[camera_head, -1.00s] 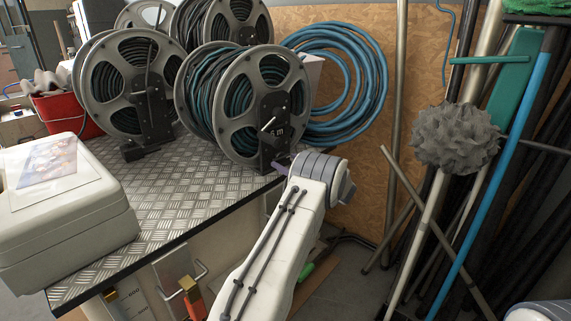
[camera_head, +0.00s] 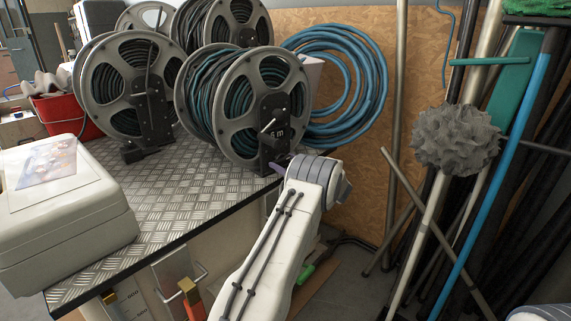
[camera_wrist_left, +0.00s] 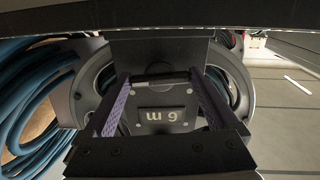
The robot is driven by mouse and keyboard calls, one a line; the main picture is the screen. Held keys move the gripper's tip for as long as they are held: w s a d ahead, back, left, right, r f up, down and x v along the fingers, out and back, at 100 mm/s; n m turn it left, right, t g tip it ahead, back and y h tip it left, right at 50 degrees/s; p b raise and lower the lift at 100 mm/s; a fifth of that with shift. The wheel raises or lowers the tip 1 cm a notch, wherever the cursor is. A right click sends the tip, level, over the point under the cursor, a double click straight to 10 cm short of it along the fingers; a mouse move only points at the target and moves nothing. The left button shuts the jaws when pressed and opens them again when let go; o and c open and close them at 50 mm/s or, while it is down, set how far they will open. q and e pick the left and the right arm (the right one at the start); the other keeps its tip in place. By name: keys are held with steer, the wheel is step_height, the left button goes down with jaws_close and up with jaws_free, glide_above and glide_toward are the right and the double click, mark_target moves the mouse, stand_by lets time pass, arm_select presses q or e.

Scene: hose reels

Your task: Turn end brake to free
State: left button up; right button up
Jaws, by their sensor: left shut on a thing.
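The end reel (camera_head: 245,105) stands at the table's right end, wound with dark and teal hose. Its black hub carries a "6 m" label (camera_head: 277,134) and a small silver lever (camera_head: 268,125). In the left wrist view the label (camera_wrist_left: 161,115) is upside down, with a dark and silver bar, which looks like the end brake (camera_wrist_left: 163,82), beside it. My left gripper (camera_wrist_left: 161,88) has its purple fingers at the two ends of this bar and is shut on it. In the head view my left gripper (camera_head: 281,166) is mostly hidden by my wrist. My right gripper is out of view.
Other reels (camera_head: 130,85) stand to the left and behind on the metal table (camera_head: 190,190). A blue hose coil (camera_head: 345,85) hangs at the right. A white case (camera_head: 60,220) sits at the table's left front. Poles and a grey mop (camera_head: 455,138) lean at the right.

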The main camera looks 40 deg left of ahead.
arm_select(q)
steer(key=n+b, duration=0.2)
steer(key=n, duration=0.2)
steer(key=shift+f+n, duration=0.15)
steer(key=shift+n, duration=0.25)
steer(key=shift+w+n+b, duration=0.1)
steer(key=shift+n+b, duration=4.15)
steer(key=shift+n, duration=1.95)
steer(key=shift+d, duration=0.1)
steer(key=o, duration=1)
steer(key=shift+r, duration=0.2)
